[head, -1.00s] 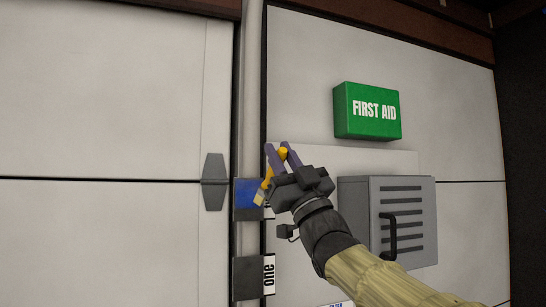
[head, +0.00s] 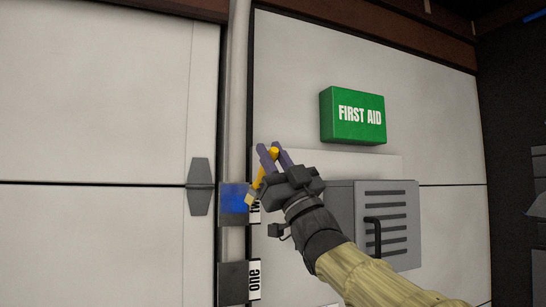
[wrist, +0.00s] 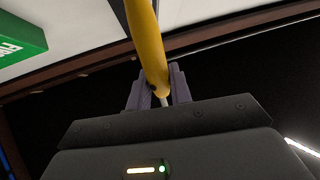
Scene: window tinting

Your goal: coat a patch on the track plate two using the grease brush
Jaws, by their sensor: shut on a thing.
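The grease brush has a yellow handle (head: 258,180) and a pale bristle end (head: 249,200). My gripper (head: 268,151) is shut on the handle, which also shows in the wrist view (wrist: 148,40). The brush slants down and left, bristles lowest. Track plate two (head: 228,216) is a dark plate on the vertical rail, with a blue patch (head: 234,198) on its face. The bristle end overlaps the plate's right edge in the head view; whether it touches cannot be told. The plate's label is partly hidden behind the brush.
Track plate one (head: 234,283), labelled "one", is below on the same rail. A dark grey bracket (head: 200,186) sits just left of plate two. A green first aid box (head: 353,116) and a grey louvred cabinet (head: 393,225) are on the wall to the right.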

